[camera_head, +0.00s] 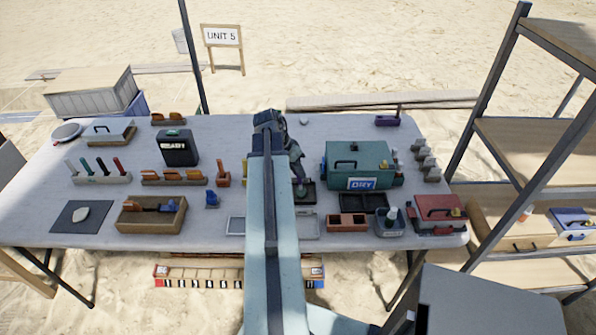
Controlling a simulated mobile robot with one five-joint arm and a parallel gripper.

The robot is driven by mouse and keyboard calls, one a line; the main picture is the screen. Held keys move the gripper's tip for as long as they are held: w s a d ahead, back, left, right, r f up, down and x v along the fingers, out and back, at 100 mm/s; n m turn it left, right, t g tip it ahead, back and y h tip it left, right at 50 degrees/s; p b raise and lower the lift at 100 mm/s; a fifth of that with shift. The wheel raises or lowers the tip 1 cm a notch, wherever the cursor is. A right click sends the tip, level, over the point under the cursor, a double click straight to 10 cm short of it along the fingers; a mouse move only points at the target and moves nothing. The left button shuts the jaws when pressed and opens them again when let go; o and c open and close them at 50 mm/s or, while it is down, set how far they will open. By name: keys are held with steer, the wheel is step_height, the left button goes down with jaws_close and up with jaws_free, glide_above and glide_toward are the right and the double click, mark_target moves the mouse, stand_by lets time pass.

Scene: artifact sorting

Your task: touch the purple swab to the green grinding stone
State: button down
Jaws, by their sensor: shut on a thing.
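My gripper (299,182) points down at the middle of the table, just right of my arm. It is shut on a small, thin thing, seemingly the purple swab, of which only a small purplish bit shows at the fingertips. It is over a small dark tray (308,198). I cannot make out the green grinding stone clearly; it may be hidden by my gripper and arm. Whether the swab touches anything below is too small to tell.
A rack with several coloured swabs (100,179) stands at the left. A green box labelled DRY (358,160) stands close to the right of my gripper. A wooden tray (151,222) is at front left, a red case (438,212) at front right. Shelves (535,140) rise beyond the right edge.

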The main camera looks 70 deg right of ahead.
steer(key=shift+r+p, duration=3.6)
steer(key=shift+r, duration=0.25)
steer(key=shift+s, duration=0.1)
